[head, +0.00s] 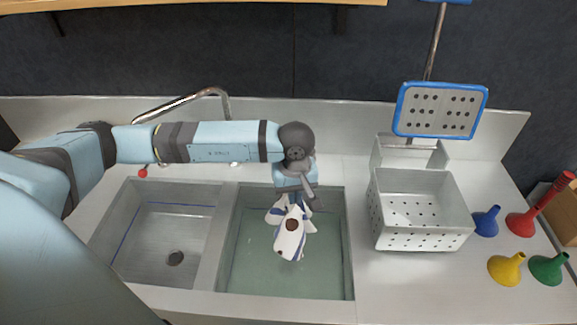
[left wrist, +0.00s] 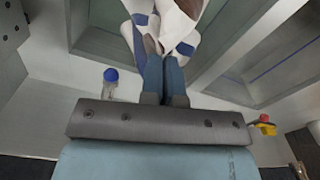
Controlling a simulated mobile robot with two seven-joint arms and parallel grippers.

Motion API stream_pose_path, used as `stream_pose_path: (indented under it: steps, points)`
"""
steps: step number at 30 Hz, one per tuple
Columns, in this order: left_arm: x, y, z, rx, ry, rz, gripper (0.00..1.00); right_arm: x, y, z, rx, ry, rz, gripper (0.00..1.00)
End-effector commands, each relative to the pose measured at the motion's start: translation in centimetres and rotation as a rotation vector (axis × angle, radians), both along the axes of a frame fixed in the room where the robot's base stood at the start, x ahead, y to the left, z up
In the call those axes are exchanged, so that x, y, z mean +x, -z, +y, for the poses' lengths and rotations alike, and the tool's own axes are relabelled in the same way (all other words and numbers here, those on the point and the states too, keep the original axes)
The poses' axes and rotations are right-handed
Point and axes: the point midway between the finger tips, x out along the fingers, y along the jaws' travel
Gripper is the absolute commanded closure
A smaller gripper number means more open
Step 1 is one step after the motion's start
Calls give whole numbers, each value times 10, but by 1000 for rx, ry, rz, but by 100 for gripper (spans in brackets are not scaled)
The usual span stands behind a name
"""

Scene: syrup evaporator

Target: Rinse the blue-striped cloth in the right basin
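The blue-striped cloth (head: 289,241) is white with blue stripes and has a dark brown patch on it. It hangs bunched over the right basin (head: 345,245), which holds clear greenish water. I cannot tell whether its lower end touches the water. My left gripper (head: 298,196) is above the cloth. In the left wrist view, the gripper's fingers (left wrist: 164,84) are close together with the cloth (left wrist: 185,22) pinched at their tips. My right gripper is in neither view.
The left basin (head: 130,235) looks empty, with a drain and a blue line. A faucet (head: 185,100) stands behind the basins. A perforated white basket (head: 420,238) stands right of the sink, beside blue (head: 486,221), red (head: 521,224), yellow (head: 506,269) and green funnels (head: 548,268).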

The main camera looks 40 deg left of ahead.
Motion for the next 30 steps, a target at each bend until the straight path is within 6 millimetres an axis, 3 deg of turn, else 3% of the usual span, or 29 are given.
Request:
stream_pose_path:
  steps: [9, 17, 22, 30]
  points:
    - [14, -49, 20, -3, -415, -6, 100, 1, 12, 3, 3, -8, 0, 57]
    - [16, -70, 27, -5, -587, -5, 100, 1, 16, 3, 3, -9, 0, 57]
    - [15, -53, 28, -5, -610, -2, 100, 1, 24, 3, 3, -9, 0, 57]
    - [15, 5, 28, -5, -608, 0, 100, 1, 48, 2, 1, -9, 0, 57]
